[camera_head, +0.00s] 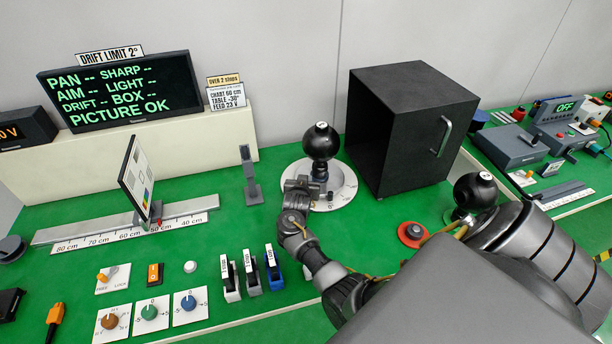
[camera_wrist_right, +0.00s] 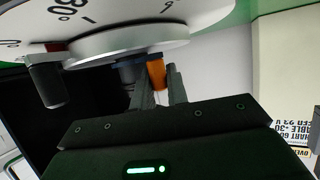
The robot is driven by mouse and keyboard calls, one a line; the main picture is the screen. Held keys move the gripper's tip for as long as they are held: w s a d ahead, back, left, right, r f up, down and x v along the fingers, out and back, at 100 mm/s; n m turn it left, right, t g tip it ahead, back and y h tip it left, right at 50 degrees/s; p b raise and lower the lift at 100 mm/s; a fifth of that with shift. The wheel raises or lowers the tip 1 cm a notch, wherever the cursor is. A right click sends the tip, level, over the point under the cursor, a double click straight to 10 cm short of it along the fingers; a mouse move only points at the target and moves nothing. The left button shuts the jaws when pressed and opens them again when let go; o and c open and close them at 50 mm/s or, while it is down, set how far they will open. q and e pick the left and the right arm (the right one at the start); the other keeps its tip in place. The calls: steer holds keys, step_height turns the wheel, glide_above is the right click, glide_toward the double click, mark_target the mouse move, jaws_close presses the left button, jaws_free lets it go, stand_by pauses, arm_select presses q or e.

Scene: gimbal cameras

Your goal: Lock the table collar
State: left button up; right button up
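The round white turntable (camera_head: 338,192) with degree marks carries a black ball-shaped camera (camera_head: 321,143) on a stand. My right gripper (camera_head: 301,186) is at the table's front left edge. In the right wrist view, the disc (camera_wrist_right: 135,38) appears upside down at the top. An orange lever (camera_wrist_right: 157,74) sits under its hub, between or just behind my right fingertips (camera_wrist_right: 160,82); contact is not clear. A dark grey cylindrical knob (camera_wrist_right: 46,86) is at the disc's rim. My left gripper is not in view.
A black box (camera_head: 405,135) with a handle stands right of the turntable. A slim grey post (camera_head: 250,174) stands left. A chart panel (camera_head: 137,178) stands on a ruled rail. The display (camera_head: 122,92) reads PICTURE OK.

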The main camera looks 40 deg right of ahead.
steer(key=o, duration=0.4)
steer(key=shift+w+a, duration=0.1)
steer(key=shift+a, duration=0.05)
steer(key=shift+o, duration=0.2)
steer(key=v, duration=1.1)
steer(key=shift+d+r, duration=0.1)
steer(key=shift+d, duration=0.1)
